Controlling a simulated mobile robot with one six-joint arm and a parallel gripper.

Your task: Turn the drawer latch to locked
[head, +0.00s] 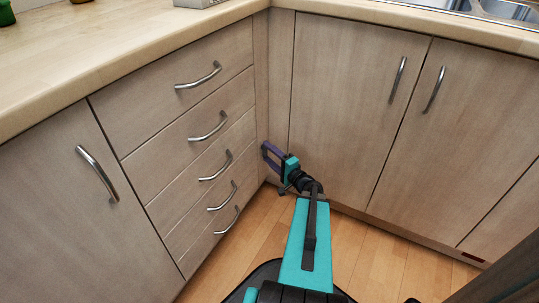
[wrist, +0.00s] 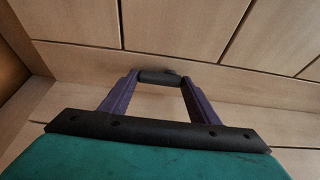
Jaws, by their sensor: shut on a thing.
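My gripper (head: 267,152) is low in the corner, at the right edge of the drawer stack. The drawers (head: 190,112) are all closed, each with a curved metal handle.
A cupboard door (head: 345,110) stands close to the right of my gripper, with another door (head: 450,140) beyond it. A left cupboard (head: 70,220) is closed. The worktop (head: 130,50) runs above. A strip of wooden floor (head: 360,250) is clear.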

